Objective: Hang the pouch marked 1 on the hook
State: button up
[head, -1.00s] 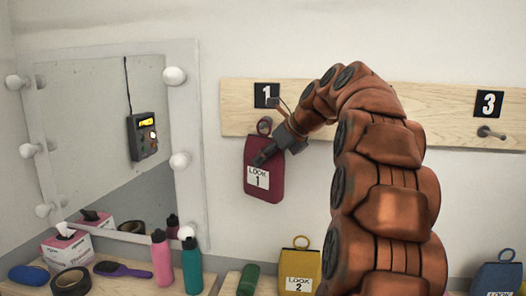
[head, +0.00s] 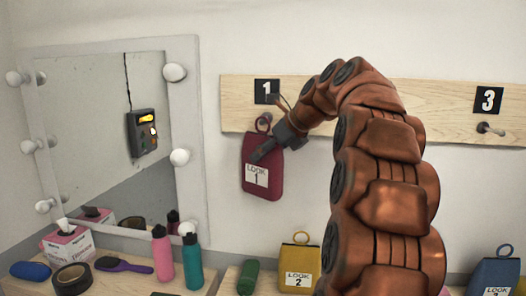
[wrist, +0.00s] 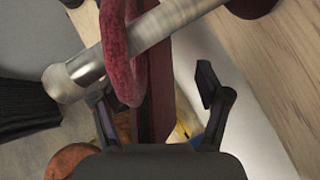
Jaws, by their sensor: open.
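The dark red pouch marked 1 (head: 262,178) hangs upright against the wall below the number 1 plate. Its red loop (wrist: 116,50) shows in the wrist view around the metal hook (wrist: 75,78), behind the knobbed end. The pouch's edge (wrist: 155,110) lies between the fingers there. My gripper (wrist: 155,92) is open, one finger on each side of the pouch, with a clear gap on the right. In the head view my gripper (head: 272,150) partly covers the pouch's front, and the hook under plate 1 is mostly hidden.
A wooden rail (head: 400,103) carries the number 1 plate (head: 267,91) and the number 3 plate (head: 488,100) with a bare hook (head: 491,129). Yellow pouch 2 (head: 300,262) and a blue pouch (head: 495,272) stand below. A mirror (head: 105,140) and bottles are at left.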

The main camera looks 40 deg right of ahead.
jog(key=v, duration=1.2)
dwell(0.3)
